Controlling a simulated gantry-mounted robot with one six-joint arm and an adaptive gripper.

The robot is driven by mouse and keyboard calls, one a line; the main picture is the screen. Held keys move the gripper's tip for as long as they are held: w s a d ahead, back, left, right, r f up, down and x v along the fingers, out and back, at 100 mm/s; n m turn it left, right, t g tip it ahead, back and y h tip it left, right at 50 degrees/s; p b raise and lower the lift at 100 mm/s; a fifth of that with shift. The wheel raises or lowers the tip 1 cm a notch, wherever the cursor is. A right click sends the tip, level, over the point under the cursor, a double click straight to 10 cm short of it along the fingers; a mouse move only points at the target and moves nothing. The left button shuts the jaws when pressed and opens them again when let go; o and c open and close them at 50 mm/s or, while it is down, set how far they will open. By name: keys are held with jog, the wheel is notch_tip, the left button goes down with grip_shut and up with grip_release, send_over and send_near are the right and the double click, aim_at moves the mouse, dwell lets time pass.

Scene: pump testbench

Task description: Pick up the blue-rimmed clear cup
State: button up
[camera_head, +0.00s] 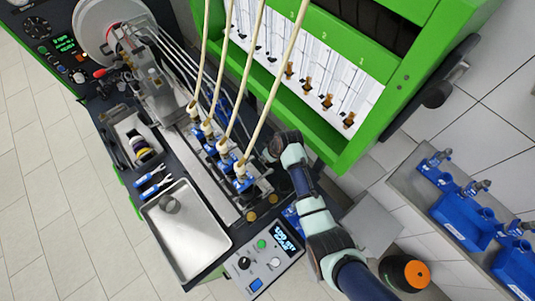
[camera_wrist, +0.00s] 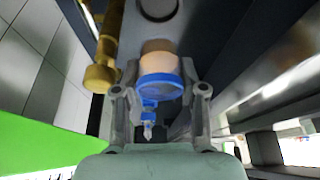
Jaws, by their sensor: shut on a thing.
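In the wrist view, the blue-rimmed clear cup (camera_wrist: 161,86) sits between the two grey fingers of my gripper (camera_wrist: 160,74). Its blue rim faces the camera, and a tan colour shows in or through its clear wall. The fingers are shut on it, one at each side. In the head view, the end of my arm (camera_head: 286,142) is beside the row of blue pump fittings, below the green cabinet. The cup cannot be made out there.
A brass fitting (camera_wrist: 103,76) stands close left of the fingers in the wrist view. In the head view, pale hoses (camera_head: 237,107) run down to blue fittings (camera_head: 242,183). A metal tray (camera_head: 190,240) and a control box (camera_head: 264,262) lie in front. The green cabinet (camera_head: 335,165) is close behind.

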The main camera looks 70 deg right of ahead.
notch_tip(320, 180, up, 12)
jog(key=shift+p, duration=0.4)
jog(key=shift+f, duration=0.15)
